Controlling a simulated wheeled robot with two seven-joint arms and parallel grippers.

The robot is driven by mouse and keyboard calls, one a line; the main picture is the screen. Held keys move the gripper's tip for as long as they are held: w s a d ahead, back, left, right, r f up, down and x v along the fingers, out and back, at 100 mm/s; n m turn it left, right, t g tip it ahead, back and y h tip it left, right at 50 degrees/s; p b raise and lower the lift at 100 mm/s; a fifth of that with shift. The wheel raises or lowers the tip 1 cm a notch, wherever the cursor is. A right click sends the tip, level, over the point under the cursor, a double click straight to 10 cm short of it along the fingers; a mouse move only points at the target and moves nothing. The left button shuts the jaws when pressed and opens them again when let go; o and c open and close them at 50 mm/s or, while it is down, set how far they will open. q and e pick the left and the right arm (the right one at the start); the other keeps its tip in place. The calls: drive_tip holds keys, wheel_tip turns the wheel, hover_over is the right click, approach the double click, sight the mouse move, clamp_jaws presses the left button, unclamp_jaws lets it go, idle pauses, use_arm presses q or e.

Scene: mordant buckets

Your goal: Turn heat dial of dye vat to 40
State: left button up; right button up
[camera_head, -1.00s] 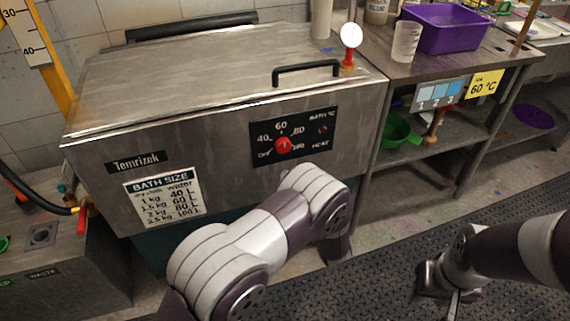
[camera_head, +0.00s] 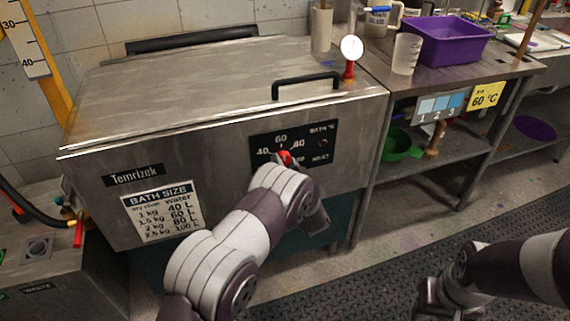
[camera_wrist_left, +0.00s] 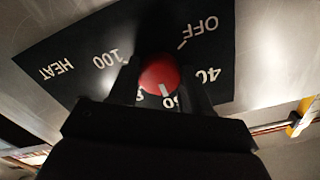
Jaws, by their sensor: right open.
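The red heat dial (camera_head: 285,158) is on the black panel (camera_head: 322,148) on the front of the steel dye vat (camera_head: 215,150). My left wrist partly covers it in the head view. In the left wrist view the panel appears upside down, and the white mark on the red dial (camera_wrist_left: 158,75) points toward 60. My left gripper's fingers (camera_wrist_left: 160,85) are on both sides of the dial, close to it; whether they press on it is unclear. In the head view the left fingers are hidden behind my wrist. My right gripper (camera_head: 432,302) is open and empty, low at right above the dark mat.
The vat's lid (camera_head: 190,85) is closed, with a black handle (camera_head: 306,80). A side table holds a purple tub (camera_head: 445,45) and a clear beaker (camera_head: 406,54). A green bowl (camera_head: 398,146) is on the shelf below. A hose with a red handle (camera_head: 78,234) is at left.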

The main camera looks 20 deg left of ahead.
use_arm(q)
drive_tip(key=shift+c, duration=0.9)
drive_tip(key=shift+n, duration=0.3)
drive_tip(key=n+b, duration=0.2)
drive_tip(key=n, duration=0.3)
drive_tip(key=shift+f+n+b, duration=0.15)
drive_tip(key=shift+n+b, duration=0.15)
drive_tip(key=shift+b, duration=0.05)
drive_tip(key=n+b, duration=0.2)
drive_tip(key=n, duration=0.3)
drive_tip(key=shift+d+b, duration=0.1)
drive_tip(key=shift+b, duration=0.2)
drive_tip(key=shift+n, duration=0.4)
drive_tip(key=o, duration=1.1)
drive_tip(key=shift+c, duration=0.2)
